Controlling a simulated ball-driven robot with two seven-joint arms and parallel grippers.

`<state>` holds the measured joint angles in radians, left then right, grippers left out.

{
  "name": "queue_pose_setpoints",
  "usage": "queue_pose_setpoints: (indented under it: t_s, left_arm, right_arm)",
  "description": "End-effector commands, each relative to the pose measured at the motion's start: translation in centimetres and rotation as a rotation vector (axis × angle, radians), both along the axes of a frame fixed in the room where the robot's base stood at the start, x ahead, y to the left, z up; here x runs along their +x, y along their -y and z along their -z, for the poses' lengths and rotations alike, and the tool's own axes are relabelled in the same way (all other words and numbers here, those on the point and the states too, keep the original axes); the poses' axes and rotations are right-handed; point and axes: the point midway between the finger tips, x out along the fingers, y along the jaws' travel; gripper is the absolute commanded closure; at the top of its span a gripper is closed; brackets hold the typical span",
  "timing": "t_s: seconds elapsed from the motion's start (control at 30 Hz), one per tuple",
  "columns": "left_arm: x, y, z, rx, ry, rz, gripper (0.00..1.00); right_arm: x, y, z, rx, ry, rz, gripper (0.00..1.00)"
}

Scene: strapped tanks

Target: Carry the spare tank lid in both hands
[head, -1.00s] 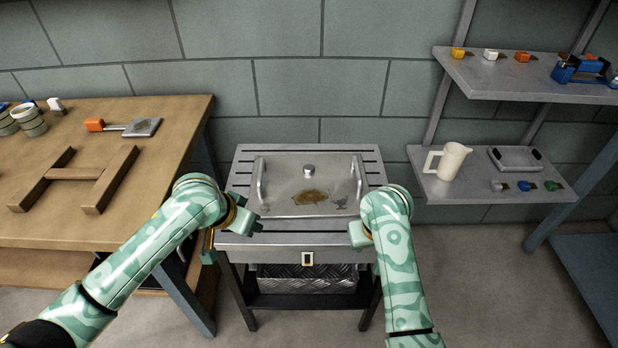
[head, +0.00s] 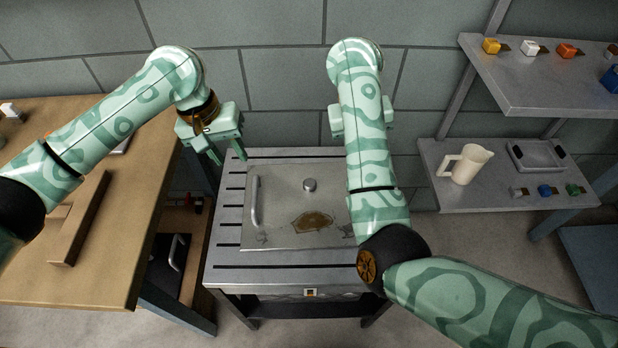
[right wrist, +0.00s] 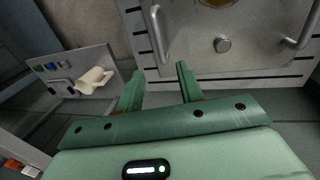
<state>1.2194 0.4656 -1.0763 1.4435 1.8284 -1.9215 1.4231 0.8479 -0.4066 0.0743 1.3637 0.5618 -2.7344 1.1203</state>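The spare tank lid (head: 290,185) is a flat metal plate with a centre knob, a brown stain and a bar handle at each side. It lies on a grey slatted cart (head: 230,265). In the head view its left handle (head: 256,203) is clear and my right arm covers the right one; both handles show in the right wrist view of the lid (right wrist: 260,55). My left gripper (head: 229,157) is open and empty, above the cart's back left corner. My right gripper (right wrist: 160,80) is open and empty, apart from the lid; its fingertips are hidden in the head view.
A wooden bench (head: 120,265) stands left, with a wooden frame (head: 80,222) on it. At right, a shelf (head: 440,195) holds a cream jug (head: 468,165), a tray (head: 537,156) and small coloured blocks. An upper shelf (head: 530,85) holds more blocks. A block wall is behind.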

Motion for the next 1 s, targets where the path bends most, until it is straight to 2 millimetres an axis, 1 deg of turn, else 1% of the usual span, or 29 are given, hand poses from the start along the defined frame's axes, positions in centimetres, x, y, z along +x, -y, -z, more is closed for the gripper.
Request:
queue_pose_setpoints:
  t_s: [0.03, 0.13, 0.37, 0.47, 0.57, 0.67, 1.0]
  left_arm:
    - [-0.1, -0.1, -0.2, 0.002, -0.007, -0.007, 0.63]
    - [-0.1, -0.1, -0.3, 0.003, -0.013, -0.012, 0.63]
    - [-0.1, -0.1, -0.2, 0.002, -0.013, -0.011, 0.63]
    - [-0.2, 0.0, 0.3, 0.002, -0.014, -0.010, 0.63]
    - [-0.2, 0.3, 1.3, 0.001, -0.016, -0.012, 0.63]
    - [-0.2, 0.6, 3.0, 0.002, -0.016, -0.012, 0.63]
    - [-0.3, 1.9, 9.7, 0.001, -0.016, -0.012, 0.63]
  right_arm:
    - [0.0, 0.0, -0.3, -0.004, -0.001, 0.000, 0.63]
    - [0.0, 0.0, -0.4, -0.007, -0.004, 0.002, 0.63]
    - [0.0, 0.0, -0.3, -0.007, -0.004, 0.002, 0.63]
    - [-0.1, 0.1, 0.2, -0.005, -0.007, 0.002, 0.63]
    - [-0.1, 0.3, 1.3, -0.003, -0.009, 0.004, 0.63]
    - [-0.1, 0.6, 2.9, -0.006, -0.007, 0.002, 0.63]
    - [-0.1, 2.1, 9.5, -0.011, -0.006, 0.000, 0.63]
